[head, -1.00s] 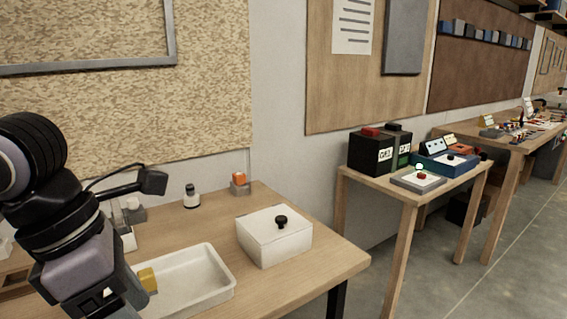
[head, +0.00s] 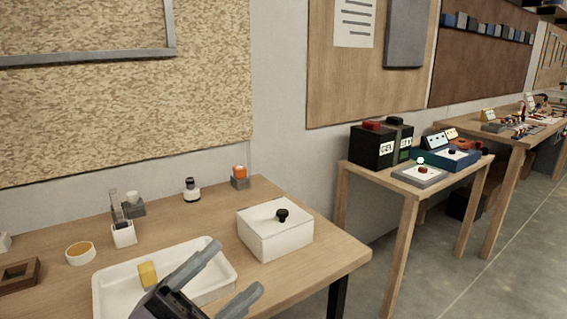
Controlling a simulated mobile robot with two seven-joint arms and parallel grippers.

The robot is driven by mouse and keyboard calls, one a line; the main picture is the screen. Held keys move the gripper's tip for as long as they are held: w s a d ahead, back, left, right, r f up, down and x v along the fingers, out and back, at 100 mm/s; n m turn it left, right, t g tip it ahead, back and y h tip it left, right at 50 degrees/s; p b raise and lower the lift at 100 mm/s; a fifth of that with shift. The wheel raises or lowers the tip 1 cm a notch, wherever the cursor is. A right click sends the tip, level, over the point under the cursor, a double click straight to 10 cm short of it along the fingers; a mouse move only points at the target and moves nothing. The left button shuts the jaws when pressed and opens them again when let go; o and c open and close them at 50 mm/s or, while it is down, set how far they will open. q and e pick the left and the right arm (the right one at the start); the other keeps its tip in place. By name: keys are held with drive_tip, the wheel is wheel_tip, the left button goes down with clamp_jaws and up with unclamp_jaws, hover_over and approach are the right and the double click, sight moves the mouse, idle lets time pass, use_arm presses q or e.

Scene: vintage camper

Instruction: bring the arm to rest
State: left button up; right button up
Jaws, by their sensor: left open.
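My left gripper (head: 222,279) shows at the bottom of the head view, with its two grey fingers spread apart and nothing between them. It is in front of the right part of a white tray (head: 108,285) and hides part of it. The rest of my left arm is below the picture. My right gripper is not in view.
A yellow block (head: 147,274) is in the tray. A white lidded box (head: 275,236) with a black knob stands right of it on the wooden table (head: 327,258). A small bowl (head: 80,253) and several small items stand at the back left. Further tables are at right.

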use_arm(q)
drive_tip(key=w+a+f+n+t+y, duration=0.1)
drive_tip(key=a+f+n+t+y, duration=0.3)
drive_tip(key=f+n+y, duration=0.5)
drive_tip(key=w+a+f+n+t+y, duration=0.2)
drive_tip(key=a+f+n+t+y, duration=0.15)
drive_tip(key=f+n+y, duration=0.5)
drive_tip(key=s+a+f+n+g+y, duration=0.1)
drive_tip(key=s+f+n+g, duration=0.1)
drive_tip(key=s+f, duration=0.2)
drive_tip(key=s+a+f+n+g+y, duration=0.1)
drive_tip(key=s+f, duration=0.4)
drive_tip(key=f, duration=0.5)
drive_tip(key=s+a+f+n+g+y, duration=0.1)
drive_tip(key=s+a+f+n+g, duration=0.2)
drive_tip(key=f, duration=0.4)
drive_tip(key=shift+s+a+f+g, duration=0.2)
drive_tip(key=shift+s+f+g, duration=0.2)
drive_tip(key=shift+s+g, duration=0.4)
drive_tip(key=shift+w, duration=0.1)
